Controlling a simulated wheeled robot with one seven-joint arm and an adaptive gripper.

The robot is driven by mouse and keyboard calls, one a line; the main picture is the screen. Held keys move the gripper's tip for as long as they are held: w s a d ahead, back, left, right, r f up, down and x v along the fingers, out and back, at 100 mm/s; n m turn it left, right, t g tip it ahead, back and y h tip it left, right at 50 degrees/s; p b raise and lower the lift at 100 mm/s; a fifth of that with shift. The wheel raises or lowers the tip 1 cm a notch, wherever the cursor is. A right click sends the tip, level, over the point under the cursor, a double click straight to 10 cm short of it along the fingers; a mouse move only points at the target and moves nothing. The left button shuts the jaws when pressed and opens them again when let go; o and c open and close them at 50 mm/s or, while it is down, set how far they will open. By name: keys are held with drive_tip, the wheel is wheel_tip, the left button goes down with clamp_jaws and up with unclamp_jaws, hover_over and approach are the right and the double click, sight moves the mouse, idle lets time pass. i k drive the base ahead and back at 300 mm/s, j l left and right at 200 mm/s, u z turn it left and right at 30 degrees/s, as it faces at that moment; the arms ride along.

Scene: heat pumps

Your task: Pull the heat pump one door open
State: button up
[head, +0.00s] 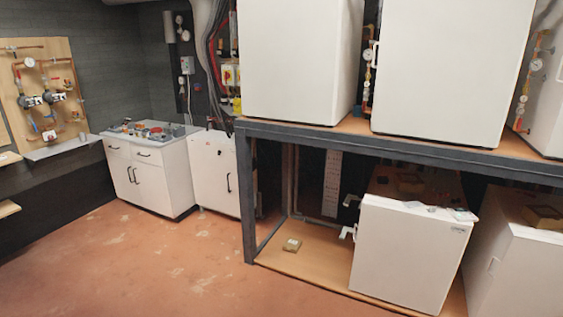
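Several large white heat pump units stand on and under a dark metal rack. A tall white unit (300,55) and a wider white unit (450,65) stand on the upper shelf, their front faces flat and shut. A lower white unit (410,250) stands under the shelf, and another white unit (515,265) is beside it, cut by the right edge. No label shows which one is heat pump one. Light-coloured fittings (347,233) stick out at the lower unit's left side. My gripper is not in view.
The rack's dark front post (245,195) and beam (400,154) stand close to the lower units. White cabinets (150,175) line the back left. The reddish floor (150,265) is clear.

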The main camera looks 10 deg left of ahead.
sight(289, 49)
drive_tip(key=i+j+u, duration=0.4)
drive_tip(key=i, duration=0.6)
drive_tip(key=i+u, duration=0.35)
drive_tip(key=i, duration=0.65)
